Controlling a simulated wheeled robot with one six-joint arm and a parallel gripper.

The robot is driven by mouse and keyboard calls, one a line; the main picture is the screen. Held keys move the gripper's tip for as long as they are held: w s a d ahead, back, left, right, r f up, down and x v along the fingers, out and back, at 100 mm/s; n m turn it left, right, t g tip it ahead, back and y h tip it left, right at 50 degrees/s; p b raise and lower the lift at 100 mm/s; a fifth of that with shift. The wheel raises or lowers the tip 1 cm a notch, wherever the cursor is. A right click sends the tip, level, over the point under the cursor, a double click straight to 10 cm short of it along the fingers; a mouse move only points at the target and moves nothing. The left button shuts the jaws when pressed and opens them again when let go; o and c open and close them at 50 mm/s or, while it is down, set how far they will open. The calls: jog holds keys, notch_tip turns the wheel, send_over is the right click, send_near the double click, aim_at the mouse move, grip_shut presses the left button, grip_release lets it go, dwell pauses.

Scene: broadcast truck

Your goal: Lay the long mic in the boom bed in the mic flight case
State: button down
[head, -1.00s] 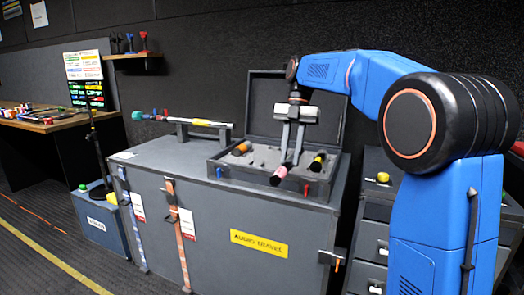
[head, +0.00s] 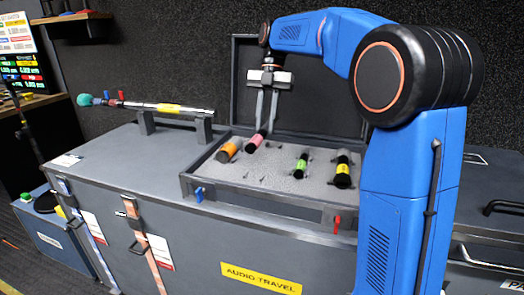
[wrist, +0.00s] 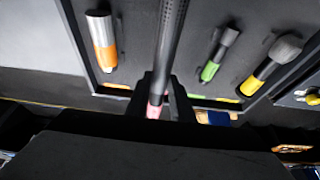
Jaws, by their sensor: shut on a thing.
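The long mic (head: 256,140) is a dark tube with a pink end. My gripper (head: 265,124) is shut on it near the pink band, over the left-middle of the open mic flight case (head: 230,193). In the wrist view the mic (wrist: 172,45) runs away from the fingers (wrist: 165,97) across the grey foam. The case also holds an orange-banded mic (head: 228,152), a green-banded mic (head: 301,165) and a yellow-banded mic (head: 343,170). I cannot tell whether the long mic touches the foam, and the boom bed is not clearly made out.
The case stands on a big grey trunk (head: 140,185) labelled audio travel. A boom pole with a teal tip (head: 165,107) lies on two supports left of the case. The case's raised lid (head: 300,75) stands behind my gripper. The trunk top at left is mostly clear.

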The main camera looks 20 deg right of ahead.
jog(key=shift+f, duration=4.35)
jog(key=shift+f, duration=0.1)
jog(key=c, duration=1.5)
grip_release()
jog(key=shift+c, duration=0.2)
jog(key=v, duration=1.2)
jog(key=shift+s, duration=0.1)
